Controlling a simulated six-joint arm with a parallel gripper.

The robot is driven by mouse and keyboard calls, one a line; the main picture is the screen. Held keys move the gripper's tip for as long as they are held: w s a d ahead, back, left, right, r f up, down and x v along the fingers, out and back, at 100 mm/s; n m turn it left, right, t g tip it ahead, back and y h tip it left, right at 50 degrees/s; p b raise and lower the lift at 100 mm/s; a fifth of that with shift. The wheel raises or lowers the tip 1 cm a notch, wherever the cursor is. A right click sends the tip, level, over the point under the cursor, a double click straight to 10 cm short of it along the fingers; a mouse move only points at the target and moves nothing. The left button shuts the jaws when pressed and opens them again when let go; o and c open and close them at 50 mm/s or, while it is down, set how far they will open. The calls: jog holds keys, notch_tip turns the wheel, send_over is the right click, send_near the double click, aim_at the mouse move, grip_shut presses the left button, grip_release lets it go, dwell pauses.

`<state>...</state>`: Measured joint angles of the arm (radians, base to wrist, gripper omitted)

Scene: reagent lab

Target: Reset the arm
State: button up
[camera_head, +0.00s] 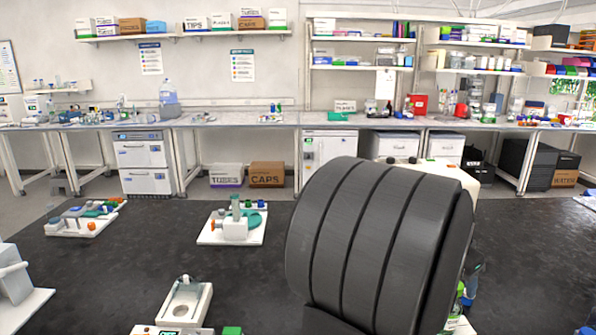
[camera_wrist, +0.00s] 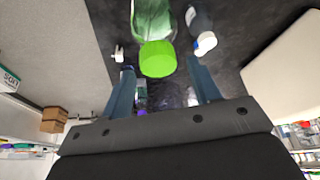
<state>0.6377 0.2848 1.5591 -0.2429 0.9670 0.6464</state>
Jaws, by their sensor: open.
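My gripper (camera_wrist: 160,66) shows in the wrist view with its two blue-grey fingers spread apart, so it is open. A clear bottle with a bright green cap (camera_wrist: 157,59) appears at the gap between the fingertips. I cannot tell whether the fingers touch it; they are not closed on it. A dark bottle with a white cap (camera_wrist: 203,43) is just right of it. In the head view a large black ribbed part of my arm fills the lower right centre, and my gripper is hidden there.
The dark bench (camera_head: 130,262) carries a white stand with a green-topped tube (camera_head: 230,228), a left tray of small parts (camera_head: 82,219) and a white holder (camera_head: 187,300) in front. Small items partly show right of my arm. Bare bench lies between the stands. Shelves line the back wall.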

jog(key=shift+r, duration=0.7)
jog(key=shift+f, duration=0.1)
